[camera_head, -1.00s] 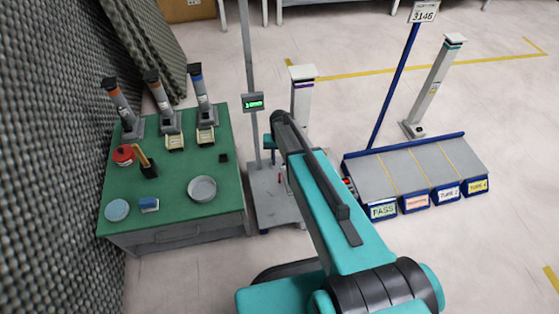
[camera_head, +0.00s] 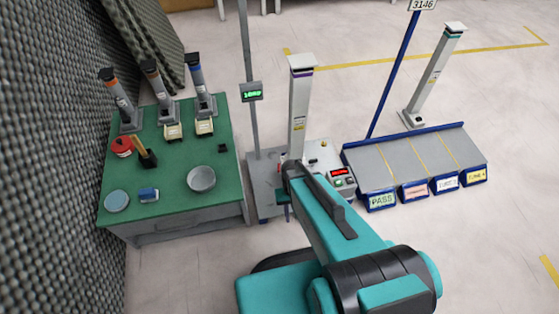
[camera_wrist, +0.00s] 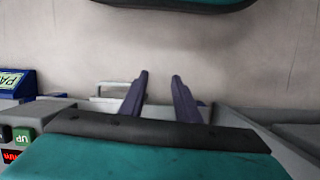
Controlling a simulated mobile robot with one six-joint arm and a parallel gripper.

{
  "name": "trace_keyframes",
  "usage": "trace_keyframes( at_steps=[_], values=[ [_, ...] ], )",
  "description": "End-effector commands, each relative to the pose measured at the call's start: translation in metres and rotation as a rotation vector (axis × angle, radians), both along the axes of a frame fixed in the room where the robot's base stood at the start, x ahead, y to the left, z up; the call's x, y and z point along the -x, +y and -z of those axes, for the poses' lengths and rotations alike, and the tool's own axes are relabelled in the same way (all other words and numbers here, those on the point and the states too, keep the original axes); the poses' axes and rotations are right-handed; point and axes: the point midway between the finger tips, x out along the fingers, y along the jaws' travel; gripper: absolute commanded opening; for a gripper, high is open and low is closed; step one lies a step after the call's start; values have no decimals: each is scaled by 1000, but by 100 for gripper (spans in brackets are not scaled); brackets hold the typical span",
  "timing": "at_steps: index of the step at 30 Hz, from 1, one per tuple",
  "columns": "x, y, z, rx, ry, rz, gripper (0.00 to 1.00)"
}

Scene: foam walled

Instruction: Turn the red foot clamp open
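A small red part (camera_head: 283,157), perhaps the red foot clamp, shows beside the foot of the white post with the purple band (camera_head: 299,105). The post stands upright on the grey wheeled platform (camera_head: 262,172). My arm covers much of the area in front of it, so the clamp's position cannot be read. In the wrist view my gripper (camera_wrist: 159,75) has its two dark fingers apart with nothing between them. No red clamp shows there; the fingers are over the platform's edge, with pale floor beyond. In the head view my gripper is mostly hidden by the arm.
A control box (camera_head: 342,181) with a red display and buttons sits right of the post. A thin pole with a green display (camera_head: 251,92) rises at the platform's left. The green table (camera_head: 165,190) stands left; the blue-edged sloped rack (camera_head: 418,165) stands right.

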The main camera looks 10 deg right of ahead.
Motion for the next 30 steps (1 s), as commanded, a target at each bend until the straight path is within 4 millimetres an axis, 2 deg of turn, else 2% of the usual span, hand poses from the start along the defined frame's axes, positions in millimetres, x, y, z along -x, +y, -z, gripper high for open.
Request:
trace_keyframes(
  at_steps=[1, 3, 6, 10, 15, 30],
  values=[
    [28, 0, -1, -4, 27, -12, 30],
    [55, 0, 0, -10, 56, -29, 30],
    [86, 1, 0, -18, 90, -49, 30],
    [111, 2, 0, -25, 119, -65, 30],
    [122, 2, 1, -28, 132, -73, 30],
    [121, 1, 1, -28, 131, -72, 30]
  ],
)
